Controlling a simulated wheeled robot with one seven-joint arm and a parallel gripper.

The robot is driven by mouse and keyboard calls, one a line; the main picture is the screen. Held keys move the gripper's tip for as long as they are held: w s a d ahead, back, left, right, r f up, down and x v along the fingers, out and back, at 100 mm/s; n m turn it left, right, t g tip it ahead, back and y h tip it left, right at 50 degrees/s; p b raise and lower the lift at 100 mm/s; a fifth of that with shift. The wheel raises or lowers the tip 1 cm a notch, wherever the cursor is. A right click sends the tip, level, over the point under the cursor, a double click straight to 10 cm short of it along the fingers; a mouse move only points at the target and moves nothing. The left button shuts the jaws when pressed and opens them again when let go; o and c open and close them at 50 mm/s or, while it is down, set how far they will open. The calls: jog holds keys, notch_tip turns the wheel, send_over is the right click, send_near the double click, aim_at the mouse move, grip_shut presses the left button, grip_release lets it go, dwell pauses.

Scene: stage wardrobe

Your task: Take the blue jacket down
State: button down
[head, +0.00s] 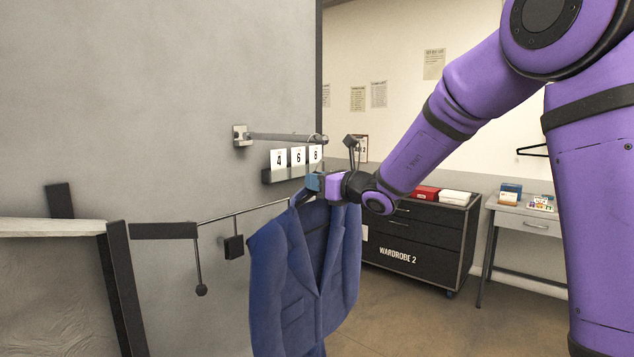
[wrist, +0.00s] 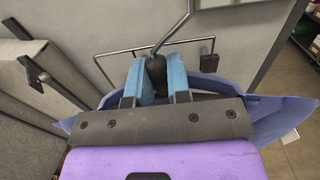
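The blue jacket (head: 290,275) hangs upright on a dark hanger, below the wall rod (head: 285,137) in the head view. Its shoulders also show on both sides of my gripper in the wrist view (wrist: 270,112). My gripper (head: 313,183) is at the jacket's collar. In the wrist view its blue fingers (wrist: 156,80) are closed on the dark neck of the hanger (wrist: 156,68). The thin hook rises from the neck toward the rod. Whether the hook bears on the rod is not clear.
Number cards 4, 6 and 8 (head: 298,157) sit on a small ledge beside the hanger. A black drawer cabinet (head: 420,240) and desk (head: 530,222) stand behind. Open floor lies at lower right.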

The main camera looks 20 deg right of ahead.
jog(key=shift+r, duration=0.2)
jog(key=shift+r, duration=0.4)
jog(key=shift+s+d, duration=0.1)
jog(key=v, duration=0.8)
jog(key=shift+s+d, duration=0.2)
jog(key=shift+s, duration=0.1)
dwell(1.1)
dwell(0.3)
